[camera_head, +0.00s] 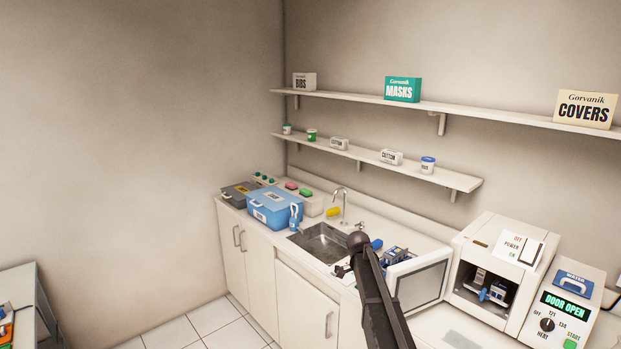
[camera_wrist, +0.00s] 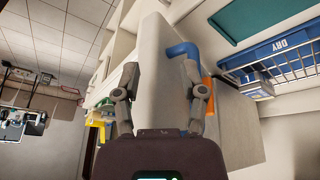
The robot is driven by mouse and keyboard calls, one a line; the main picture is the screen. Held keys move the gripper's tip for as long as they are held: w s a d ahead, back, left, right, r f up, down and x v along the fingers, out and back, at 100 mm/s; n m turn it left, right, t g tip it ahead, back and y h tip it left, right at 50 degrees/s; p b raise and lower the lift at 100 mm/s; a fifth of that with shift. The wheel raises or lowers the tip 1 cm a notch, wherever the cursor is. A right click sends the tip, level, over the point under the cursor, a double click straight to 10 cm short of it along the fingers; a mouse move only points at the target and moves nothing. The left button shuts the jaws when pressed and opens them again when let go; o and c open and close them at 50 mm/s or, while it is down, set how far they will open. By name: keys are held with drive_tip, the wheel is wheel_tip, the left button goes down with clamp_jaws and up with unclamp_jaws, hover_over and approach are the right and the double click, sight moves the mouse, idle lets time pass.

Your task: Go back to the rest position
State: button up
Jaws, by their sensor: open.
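My gripper (camera_wrist: 163,78) shows in the wrist view with its two grey fingers spread apart. I see nothing clasped between them; a pale panel-like surface (camera_wrist: 155,50) lies behind, and I cannot tell its distance. A blue bent piece (camera_wrist: 184,49) and an orange piece (camera_wrist: 207,88) show beside and behind the right finger. In the head view my dark arm rises from the bottom edge in front of the counter, its upper end beside the sink (camera_head: 322,242). The finger opening cannot be made out there.
A white device with an open door (camera_head: 420,284) and blue-handled contents stands right of the sink. A "DOOR OPEN" control box (camera_head: 566,306) is beside it. A blue case (camera_head: 272,207) sits left of the sink. Shelves (camera_head: 385,168) hold small containers. Floor tiles (camera_head: 215,325) look clear.

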drive_tip(key=s+a+f+n+y, duration=0.1)
drive_tip(key=s+n+y, duration=0.1)
drive_tip(key=s+n, duration=0.7)
drive_tip(key=s+a+f+n+t+y, duration=0.1)
drive_tip(key=s+n, duration=0.9)
drive_tip(key=s, duration=1.1)
drive_tip(key=shift+a+y+b, duration=0.35)
drive_tip(key=shift+a+y, duration=0.15)
drive_tip(key=shift+a, duration=0.1)
